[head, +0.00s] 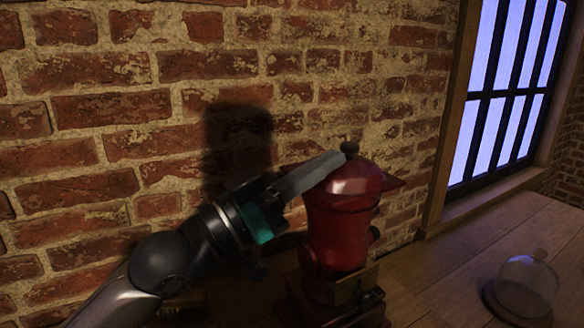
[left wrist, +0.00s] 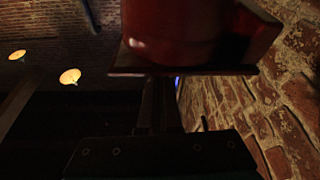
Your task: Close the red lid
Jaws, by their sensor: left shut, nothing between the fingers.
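The red lid (head: 355,180), domed with a dark knob on top, sits at the top of a red jar-like body (head: 338,235). Its pointed rim sticks out to the right, and I cannot tell whether it is fully seated. My left gripper (head: 328,166) is shut and empty, its fingers reaching up and right over the lid's left side near the knob. Whether they touch it is unclear. In the left wrist view the shut fingers (left wrist: 160,105) lie just below a red rounded part with a flat rim (left wrist: 185,68). My right gripper is out of view.
A brick wall (head: 110,110) stands close behind the jar and my left arm. A glass dome on a dark round base (head: 522,288) stands at the right on the wooden table (head: 470,255). The table between them looks clear. A barred window (head: 505,90) is at the upper right.

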